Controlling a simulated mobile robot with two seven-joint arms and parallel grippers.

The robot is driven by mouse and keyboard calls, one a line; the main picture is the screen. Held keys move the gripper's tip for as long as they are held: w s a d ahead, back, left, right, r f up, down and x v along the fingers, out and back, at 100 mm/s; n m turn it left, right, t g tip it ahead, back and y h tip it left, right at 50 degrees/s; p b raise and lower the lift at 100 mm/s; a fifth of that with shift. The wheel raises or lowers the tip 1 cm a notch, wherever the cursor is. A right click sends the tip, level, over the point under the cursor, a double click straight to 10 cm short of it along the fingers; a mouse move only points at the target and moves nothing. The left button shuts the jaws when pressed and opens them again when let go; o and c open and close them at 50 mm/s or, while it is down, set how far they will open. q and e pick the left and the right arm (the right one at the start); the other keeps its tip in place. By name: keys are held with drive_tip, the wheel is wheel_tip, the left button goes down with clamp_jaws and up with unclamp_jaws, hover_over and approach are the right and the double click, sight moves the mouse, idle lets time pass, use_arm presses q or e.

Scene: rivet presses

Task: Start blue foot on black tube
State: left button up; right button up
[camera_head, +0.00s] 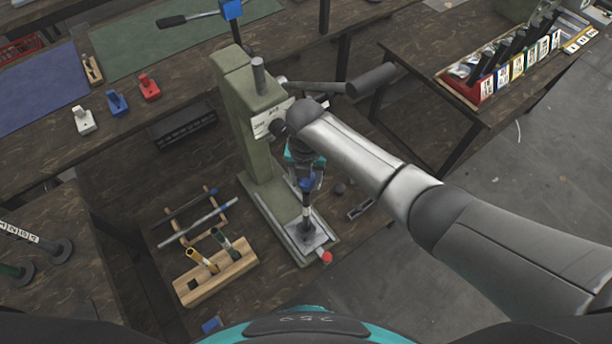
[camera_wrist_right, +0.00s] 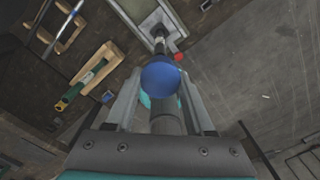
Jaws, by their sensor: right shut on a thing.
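The blue foot (camera_head: 308,182) is held by my right gripper (camera_head: 305,168) above the press base. In the right wrist view the blue foot (camera_wrist_right: 160,77) sits as a round blue cap between the two fingers (camera_wrist_right: 160,98). The black tube (camera_head: 306,212) stands upright on the press plate, directly under the foot. In the wrist view the tube (camera_wrist_right: 159,46) runs on from beyond the foot. The foot appears in line with the tube's top; whether it is seated cannot be told. My left gripper is not in view.
The green press (camera_head: 250,130) rises beside my right gripper, with its lever (camera_head: 320,88) above. A wooden block with yellow and green tubes (camera_head: 215,275) stands left of the press base. Blue, red and white pieces lie on the back bench (camera_head: 117,103).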

sight(306, 187)
drive_tip(key=shift+f+b, duration=0.9)
drive_tip(key=shift+f, duration=0.5)
drive_tip(key=shift+p, duration=0.4)
idle(0.5)
drive_tip(key=shift+f+b, duration=1.05)
drive_tip(key=shift+f, duration=0.15)
drive_tip(key=o, duration=1.4)
drive_tip(key=shift+r, duration=0.65)
wheel_tip(306, 187, up, 14)
drive_tip(key=p, duration=0.2)
drive_tip(key=shift+p, duration=0.3)
